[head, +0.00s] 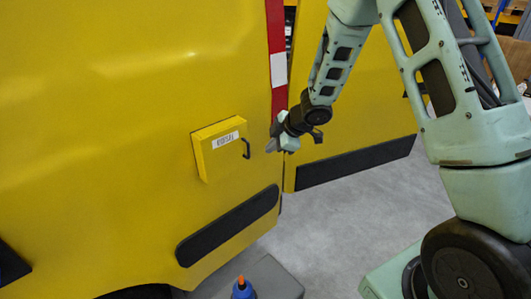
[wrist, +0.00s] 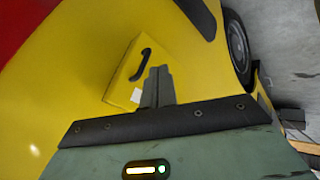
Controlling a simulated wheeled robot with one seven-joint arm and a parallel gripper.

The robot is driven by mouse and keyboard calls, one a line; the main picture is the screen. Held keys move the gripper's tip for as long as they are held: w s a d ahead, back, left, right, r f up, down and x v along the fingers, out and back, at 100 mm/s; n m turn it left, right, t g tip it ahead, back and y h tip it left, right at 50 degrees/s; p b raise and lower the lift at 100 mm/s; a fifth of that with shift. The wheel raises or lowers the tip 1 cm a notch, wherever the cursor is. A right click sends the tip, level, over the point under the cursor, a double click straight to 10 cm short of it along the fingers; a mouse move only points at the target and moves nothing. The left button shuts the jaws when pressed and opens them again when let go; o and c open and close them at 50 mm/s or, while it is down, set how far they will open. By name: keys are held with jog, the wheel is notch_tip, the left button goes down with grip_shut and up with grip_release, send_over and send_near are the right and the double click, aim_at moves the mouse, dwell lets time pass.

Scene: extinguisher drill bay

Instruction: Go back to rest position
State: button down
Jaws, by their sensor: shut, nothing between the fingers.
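My gripper (head: 272,146) is in front of the yellow vehicle side in the head view, just right of a yellow fuel flap box with a black handle (head: 220,148). A white label with dark lettering is on the flap. The flap sits flat against the panel as far as I can tell. In the wrist view my gripper's fingers (wrist: 158,75) are together and empty. The flap (wrist: 137,70) with its black handle shows just beyond the fingertips there. The fingers look apart from the handle.
The yellow vehicle (head: 100,100) fills the left, with a black trim strip (head: 228,227) low on its side. A yellow door (head: 350,120) stands behind my arm. A blue bottle with an orange tip (head: 242,288) stands by a grey box (head: 275,280). Grey floor (head: 350,215) is clear at centre.

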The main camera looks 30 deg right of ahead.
jog(key=v, duration=0.4)
jog(key=shift+w+d+r, duration=0.1)
jog(key=shift+d, duration=0.15)
jog(key=s+a+r+m+h+b, duration=0.15)
jog(key=s+a+m+b, duration=0.3)
jog(key=s+a, duration=0.6)
jog(key=s+a+f+m+g+b, duration=0.1)
jog(key=s+a+g+b, duration=0.1)
jog(key=s, duration=1)
jog(key=s+a+f+m+g+h+b, duration=0.1)
jog(key=s+a+f+g+b, duration=0.1)
jog(key=s+a, duration=0.5)
jog(key=s+g+b, duration=0.1)
jog(key=s+g, duration=0.1)
jog(key=s, duration=0.3)
